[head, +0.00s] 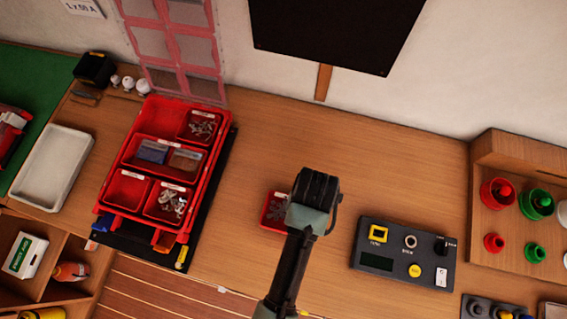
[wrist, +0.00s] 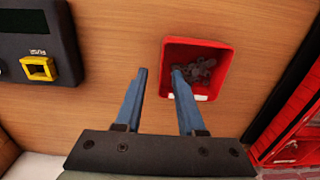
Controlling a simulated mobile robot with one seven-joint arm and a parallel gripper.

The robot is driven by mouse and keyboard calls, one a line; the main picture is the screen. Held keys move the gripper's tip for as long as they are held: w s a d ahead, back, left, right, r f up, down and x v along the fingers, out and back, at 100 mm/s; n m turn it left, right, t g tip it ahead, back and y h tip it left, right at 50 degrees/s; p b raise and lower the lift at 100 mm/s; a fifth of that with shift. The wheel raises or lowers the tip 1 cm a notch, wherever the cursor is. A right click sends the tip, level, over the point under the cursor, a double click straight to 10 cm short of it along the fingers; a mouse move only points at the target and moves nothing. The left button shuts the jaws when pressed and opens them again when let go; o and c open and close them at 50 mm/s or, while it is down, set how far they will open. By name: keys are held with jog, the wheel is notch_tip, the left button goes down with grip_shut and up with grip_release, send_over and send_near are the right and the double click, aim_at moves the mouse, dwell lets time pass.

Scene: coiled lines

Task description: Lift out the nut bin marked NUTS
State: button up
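A small red bin (head: 272,212) with grey metal pieces sits on the wooden table, apart from the red organiser. It also shows in the wrist view (wrist: 224,75); its white label is too small to read. My gripper (wrist: 159,72) is open, with one finger left of the bin's left wall and the other overlapping the bin's inside. I cannot tell whether either finger touches it. The red organiser (head: 106,207) holds several labelled bins, one with silvery pieces (head: 172,204) at lower right. I cannot read which label says NUTS.
A dark control box (head: 400,262) with a yellow-framed switch stands right of my gripper. A wooden rack (head: 490,155) with red and green connectors is at the far right. A white tray (head: 50,165) lies left of the organiser. The table behind my gripper is clear.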

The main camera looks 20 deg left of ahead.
aim_at(283, 214)
jog(key=shift+w+a+f+p, duration=0.1)
jog(key=shift+w+f+p, duration=0.1)
jog(key=shift+f, duration=1.05)
jog(key=shift+w+f+p, duration=0.15)
jog(key=shift+f+p, duration=0.05)
jog(key=shift+f, duration=1)
grip_shut()
